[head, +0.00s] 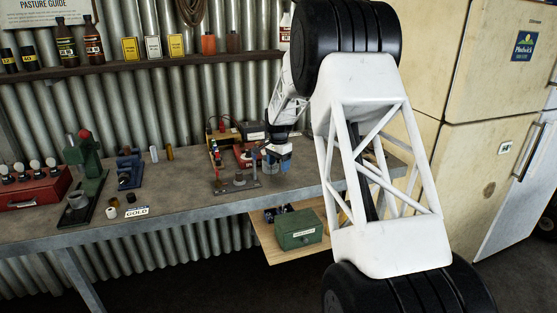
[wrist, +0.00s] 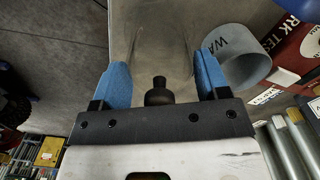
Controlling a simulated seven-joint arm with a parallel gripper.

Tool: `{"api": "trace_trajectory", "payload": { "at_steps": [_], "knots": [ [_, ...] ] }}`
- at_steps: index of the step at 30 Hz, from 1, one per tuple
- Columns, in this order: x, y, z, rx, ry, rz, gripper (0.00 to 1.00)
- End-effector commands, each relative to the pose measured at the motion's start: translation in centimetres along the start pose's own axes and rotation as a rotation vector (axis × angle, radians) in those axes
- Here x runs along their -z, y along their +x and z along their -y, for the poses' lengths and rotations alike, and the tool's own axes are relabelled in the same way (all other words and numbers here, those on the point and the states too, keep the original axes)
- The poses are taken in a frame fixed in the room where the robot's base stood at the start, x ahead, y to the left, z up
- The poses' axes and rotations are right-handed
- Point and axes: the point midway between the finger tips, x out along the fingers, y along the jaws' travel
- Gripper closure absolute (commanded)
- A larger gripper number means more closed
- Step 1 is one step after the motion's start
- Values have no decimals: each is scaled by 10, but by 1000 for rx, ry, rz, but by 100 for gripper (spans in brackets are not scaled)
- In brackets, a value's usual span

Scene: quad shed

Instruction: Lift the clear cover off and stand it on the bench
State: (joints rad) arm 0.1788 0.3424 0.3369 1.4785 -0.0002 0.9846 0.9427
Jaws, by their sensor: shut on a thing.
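My gripper (head: 279,151) is over the bench (head: 220,206), at the right end of a small dark stand. In the wrist view my gripper (wrist: 163,76) has its blue fingers on either side of a clear, round-walled cover (wrist: 160,45) and is shut on it. The cover also shows faintly below the fingers in the head view (head: 270,165). A dark knob-like piece (wrist: 158,95) sits between the fingers; I cannot tell whether it belongs to the cover. Whether the cover's lower edge touches anything is hidden.
A grey-blue ring (wrist: 243,66) lettered "WA" is close to the right finger. A red box (wrist: 296,45) stands beyond it. A green press (head: 82,165) and a red case (head: 38,188) stand on the left. Bare bench shows around the middle front.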

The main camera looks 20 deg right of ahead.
Motion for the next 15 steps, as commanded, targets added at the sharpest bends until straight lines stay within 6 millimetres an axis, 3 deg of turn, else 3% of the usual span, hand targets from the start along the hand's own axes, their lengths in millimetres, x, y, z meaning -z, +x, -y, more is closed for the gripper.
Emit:
{"api": "trace_trajectory", "payload": {
  "at_steps": [15],
  "knots": [
    [0, 11, 0, 1, 0, -1, 55]
  ]
}}
